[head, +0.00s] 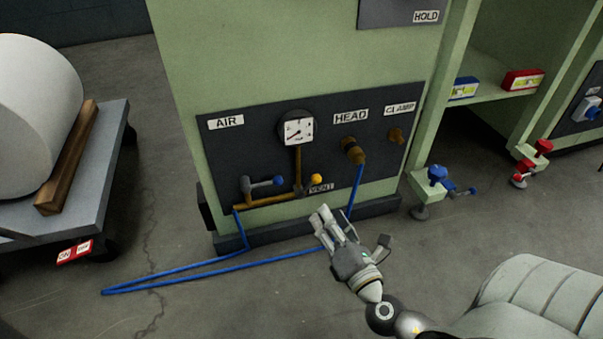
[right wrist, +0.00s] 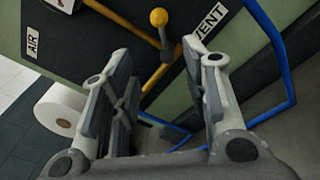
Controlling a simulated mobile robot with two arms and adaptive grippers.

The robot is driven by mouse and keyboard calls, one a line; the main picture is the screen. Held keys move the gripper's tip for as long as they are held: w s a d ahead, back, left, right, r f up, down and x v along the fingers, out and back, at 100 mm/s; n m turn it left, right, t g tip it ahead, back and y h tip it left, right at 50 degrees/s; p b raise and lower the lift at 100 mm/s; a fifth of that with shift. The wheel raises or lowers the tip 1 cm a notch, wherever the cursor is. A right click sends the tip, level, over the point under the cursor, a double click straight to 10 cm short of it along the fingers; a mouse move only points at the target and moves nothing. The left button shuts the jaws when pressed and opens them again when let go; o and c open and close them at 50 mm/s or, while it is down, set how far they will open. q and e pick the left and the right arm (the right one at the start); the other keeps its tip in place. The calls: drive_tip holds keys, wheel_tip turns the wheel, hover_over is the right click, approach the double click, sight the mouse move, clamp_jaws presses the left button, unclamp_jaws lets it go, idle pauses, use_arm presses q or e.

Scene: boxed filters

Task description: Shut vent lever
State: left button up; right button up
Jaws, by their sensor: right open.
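The vent lever (head: 316,178) has a yellow-orange ball knob and sits on the brass pipe low on the dark panel, just above the VENT label (head: 321,188). In the right wrist view the vent lever's knob (right wrist: 158,17) and short grey stem stick out from the yellow pipe, beside the VENT label (right wrist: 205,30). My right gripper (head: 325,215) is open and empty, below the lever in the head view. In the right wrist view the lever lies beyond the gap between its fingers (right wrist: 163,68), apart from them. My left gripper is out of view.
A blue-handled valve (head: 265,182) is on the same pipe, left of the vent lever. A pressure gauge (head: 298,130) is above. A blue hose (head: 200,267) runs from the panel across the floor. A trolley (head: 75,185) with a white roll stands at left.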

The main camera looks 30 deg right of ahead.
drive_tip(key=w+d, duration=0.1)
drive_tip(key=w, duration=1)
drive_tip(key=shift+d+f+b, duration=0.2)
drive_tip(key=shift+d+b, duration=0.15)
drive_tip(key=shift+b, duration=0.1)
drive_tip(key=shift+s, duration=0.1)
clamp_jaws()
